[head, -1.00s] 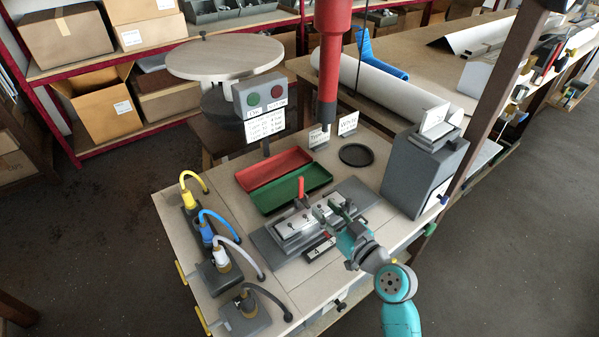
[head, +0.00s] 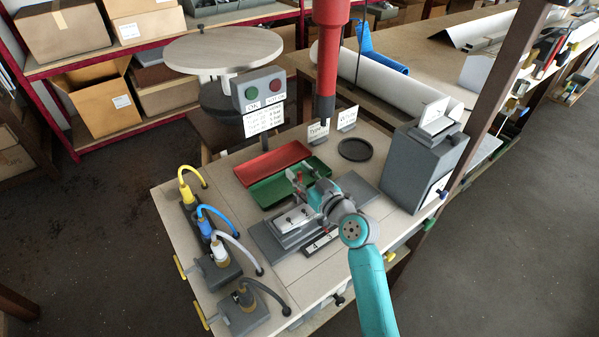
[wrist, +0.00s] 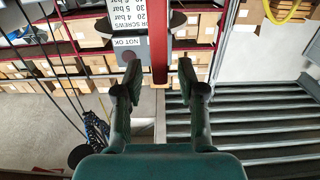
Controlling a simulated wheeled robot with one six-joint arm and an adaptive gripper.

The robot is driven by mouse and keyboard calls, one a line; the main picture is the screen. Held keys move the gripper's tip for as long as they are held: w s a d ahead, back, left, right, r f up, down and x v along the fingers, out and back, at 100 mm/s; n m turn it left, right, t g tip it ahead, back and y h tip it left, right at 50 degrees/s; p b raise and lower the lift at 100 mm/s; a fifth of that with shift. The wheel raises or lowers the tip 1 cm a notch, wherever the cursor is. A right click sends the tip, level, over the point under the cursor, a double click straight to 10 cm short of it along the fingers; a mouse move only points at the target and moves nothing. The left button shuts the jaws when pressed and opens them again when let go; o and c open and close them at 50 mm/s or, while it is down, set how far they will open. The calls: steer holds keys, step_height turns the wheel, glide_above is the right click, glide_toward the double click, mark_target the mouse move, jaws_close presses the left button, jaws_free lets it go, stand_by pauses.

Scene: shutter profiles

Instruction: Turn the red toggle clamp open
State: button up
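The red toggle clamp (head: 298,178) stands at the back of the grey fixture (head: 268,238) on the workbench in the head view. Only a little of its red handle shows, as my gripper (head: 308,186) covers most of it. My gripper is over the right part of the fixture, close beside the handle. In the wrist view my gripper (wrist: 158,82) has its two dark fingers apart. A red upright bar shows between and beyond the fingertips there; I cannot tell whether it is the handle or something behind. Contact with the handle cannot be seen.
A red tray (head: 270,162) and a green tray (head: 268,192) lie behind the fixture. A red column (head: 327,60) hangs above the bench. A grey box (head: 425,165) stands to the right. Connectors with cables (head: 215,250) stand at the left.

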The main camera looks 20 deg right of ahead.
steer(key=shift+w, duration=0.2)
jaws_close()
steer(key=shift+w+a, duration=0.1)
steer(key=shift+w, duration=0.05)
steer(key=w+a+f+g+h, duration=0.1)
steer(key=w+f+g+h, duration=0.1)
steer(key=w+g, duration=0.3)
steer(key=shift+w+a+f+g+h, duration=0.25)
steer(key=shift+a+g+h, duration=0.2)
steer(key=shift+g, duration=1.55)
